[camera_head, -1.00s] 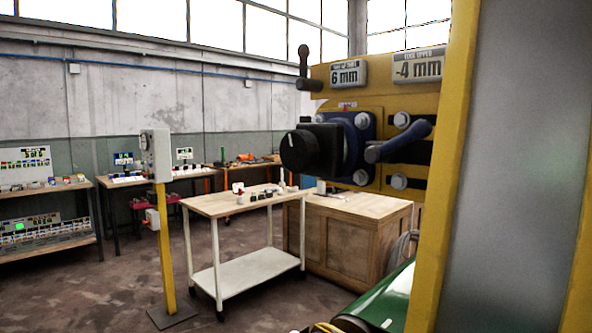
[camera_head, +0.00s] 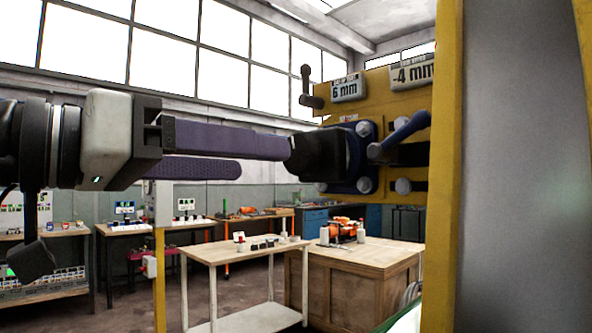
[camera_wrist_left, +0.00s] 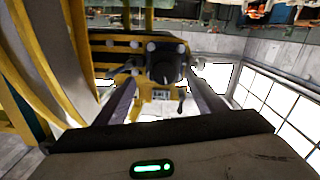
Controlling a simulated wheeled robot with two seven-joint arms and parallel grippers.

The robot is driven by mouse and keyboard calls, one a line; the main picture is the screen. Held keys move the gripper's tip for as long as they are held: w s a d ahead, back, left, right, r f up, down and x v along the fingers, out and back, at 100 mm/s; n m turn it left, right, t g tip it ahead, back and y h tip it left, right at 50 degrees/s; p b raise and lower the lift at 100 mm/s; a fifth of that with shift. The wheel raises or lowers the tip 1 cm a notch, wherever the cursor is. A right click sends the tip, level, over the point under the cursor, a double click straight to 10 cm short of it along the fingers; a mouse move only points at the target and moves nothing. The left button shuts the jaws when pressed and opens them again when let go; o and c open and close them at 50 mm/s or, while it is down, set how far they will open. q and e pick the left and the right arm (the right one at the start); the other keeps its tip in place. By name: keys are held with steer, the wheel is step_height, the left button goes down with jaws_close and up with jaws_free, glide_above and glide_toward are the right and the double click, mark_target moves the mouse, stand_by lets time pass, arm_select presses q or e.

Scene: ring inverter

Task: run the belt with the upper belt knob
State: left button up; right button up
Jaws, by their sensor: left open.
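A black knob (camera_head: 318,156) sits on a blue plate on the yellow machine; I take it as the upper belt knob. My left gripper (camera_head: 264,158) reaches in from the left with its purple fingers open. In the head view its nearer fingertip overlaps the knob's left edge; I cannot tell whether it touches. In the left wrist view the knob (camera_wrist_left: 165,66) lies ahead, between the two open fingers (camera_wrist_left: 163,88). Nothing is held. My right gripper is not in view.
A blue lever (camera_head: 402,136) is just right of the knob, and a dark crank (camera_head: 307,88) stands above left. Displays read 6 mm (camera_head: 347,87) and -4 mm (camera_head: 411,71). A yellow post (camera_head: 440,190) stands right. A cart (camera_head: 245,250) and wooden cabinet (camera_head: 350,265) are behind.

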mark_target(296, 156)
arm_select(q)
steer(key=shift+m+t, duration=0.3)
steer(key=shift+t, duration=0.1)
steer(key=x, duration=0.2)
steer(key=p+x, duration=0.1)
steer(key=x, duration=0.5)
steer(key=shift+w+r, duration=0.35)
steer(key=shift+r, duration=0.05)
steer(key=shift+w+d, duration=0.4)
steer(key=shift+w, duration=0.05)
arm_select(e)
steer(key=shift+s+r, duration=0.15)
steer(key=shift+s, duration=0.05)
arm_select(q)
steer(key=c, duration=0.9)
steer(key=shift+c, duration=0.9)
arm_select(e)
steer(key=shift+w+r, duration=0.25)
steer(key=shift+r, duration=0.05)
